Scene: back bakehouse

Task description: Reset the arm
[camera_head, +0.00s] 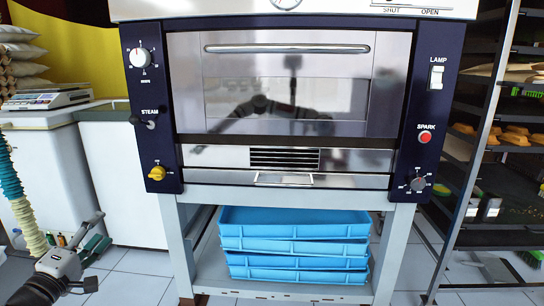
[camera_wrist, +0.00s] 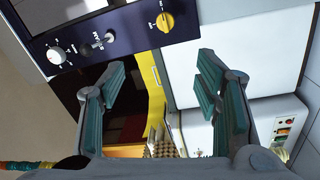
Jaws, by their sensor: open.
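My gripper (camera_head: 96,248) is at the lower left of the head view, low in front of the white counter and left of the oven stand. In the wrist view my gripper (camera_wrist: 160,84) shows two teal-padded fingers spread wide apart, with nothing between them. It is open and empty, and it touches nothing that I can see. My arm enters from the left edge of the head view. The oven (camera_head: 286,140) stands to the right of my gripper, its glass door closed. Its yellow knob (camera_head: 157,173) also shows in the wrist view (camera_wrist: 165,22).
Blue trays (camera_head: 294,232) are stacked on the shelf of the oven stand. A white counter (camera_head: 125,180) with a scale (camera_head: 47,99) is at the left. A rack (camera_head: 492,130) with bread stands at the right. Tiled floor (camera_head: 135,285) is clear at the front left.

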